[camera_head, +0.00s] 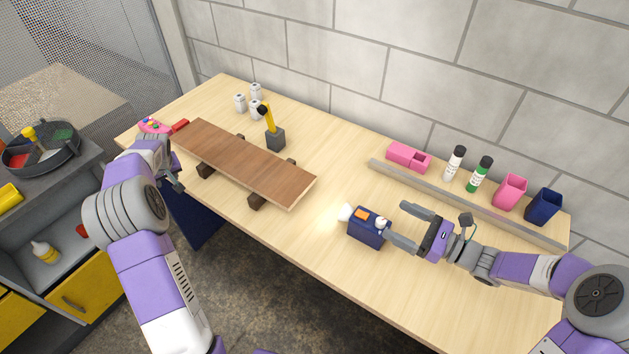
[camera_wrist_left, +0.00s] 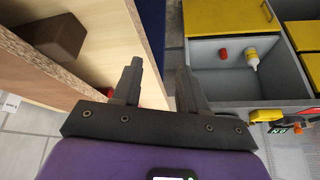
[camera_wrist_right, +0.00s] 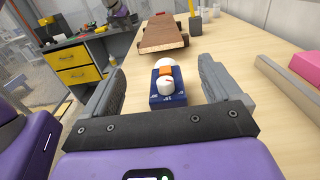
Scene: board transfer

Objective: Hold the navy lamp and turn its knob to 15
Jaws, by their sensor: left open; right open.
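The navy lamp (camera_head: 367,233) is a small dark blue box standing on the wooden table near its front edge, with an orange part on top and a glowing white bulb at its left end. Its white round knob (camera_head: 381,223) is at the end near my right gripper. My right gripper (camera_head: 402,224) is open, with its fingers pointing at the lamp. In the right wrist view the lamp (camera_wrist_right: 168,89) sits between the fingertips, and the knob (camera_wrist_right: 166,84) faces the camera with a small red mark. My left gripper (camera_wrist_left: 162,75) is open and empty, beside the table's left front edge.
A brown board (camera_head: 245,160) lies on dark blocks left of the lamp. A grey rail (camera_head: 465,203) runs along the back right, with pink and navy containers and bottles behind it. A yellow-handled tool stands in a grey holder (camera_head: 275,139). Grey-yellow drawers (camera_head: 70,275) stand at left.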

